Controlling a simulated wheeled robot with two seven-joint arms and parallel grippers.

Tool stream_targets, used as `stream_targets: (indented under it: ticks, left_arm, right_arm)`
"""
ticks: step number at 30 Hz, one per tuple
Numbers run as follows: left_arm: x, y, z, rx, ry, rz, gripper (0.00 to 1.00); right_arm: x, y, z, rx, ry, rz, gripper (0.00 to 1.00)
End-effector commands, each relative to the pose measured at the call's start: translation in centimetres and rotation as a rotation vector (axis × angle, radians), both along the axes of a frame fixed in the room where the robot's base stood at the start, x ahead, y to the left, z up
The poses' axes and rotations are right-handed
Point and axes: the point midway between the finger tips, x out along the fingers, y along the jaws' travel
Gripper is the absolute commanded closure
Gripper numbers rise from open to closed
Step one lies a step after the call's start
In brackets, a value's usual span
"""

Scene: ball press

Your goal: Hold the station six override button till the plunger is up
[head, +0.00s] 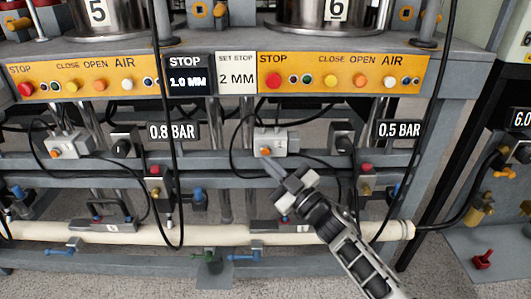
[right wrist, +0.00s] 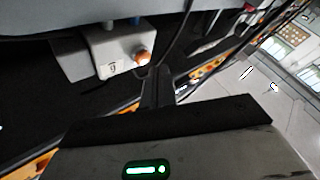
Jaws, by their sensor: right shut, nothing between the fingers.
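Station six shows at the top right of the head view as a metal cylinder with a "6" label (head: 337,10). Below its yellow panel, a small grey box (head: 275,141) on the rail carries an orange button (head: 265,151). The box (right wrist: 112,50) and its orange button (right wrist: 143,58) also show in the right wrist view. My right gripper (head: 272,166) is shut and empty, its tips just below the button. In the right wrist view its fingers (right wrist: 158,85) point toward the button's side; I cannot tell whether they touch it. I cannot make out the plunger's height. My left gripper is out of view.
The yellow panel (head: 345,76) has stop, close, open and air buttons. Black hoses hang around the button box. A cream pipe (head: 350,232) runs below, with blue-handled valves. A similar box (head: 70,145) sits under station five.

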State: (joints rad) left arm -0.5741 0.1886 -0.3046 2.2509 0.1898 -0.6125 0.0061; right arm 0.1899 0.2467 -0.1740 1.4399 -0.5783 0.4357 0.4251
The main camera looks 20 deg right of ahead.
Motion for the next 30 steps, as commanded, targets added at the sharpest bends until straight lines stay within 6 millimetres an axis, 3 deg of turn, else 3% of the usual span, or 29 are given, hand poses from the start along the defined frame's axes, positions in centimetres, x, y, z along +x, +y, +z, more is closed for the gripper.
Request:
stream_targets:
  ticks: [30]
  left_arm:
    - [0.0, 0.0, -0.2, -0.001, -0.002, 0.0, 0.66]
  right_arm:
    - [1.1, -0.3, 0.0, 0.0, 0.0, 0.0, 1.0]
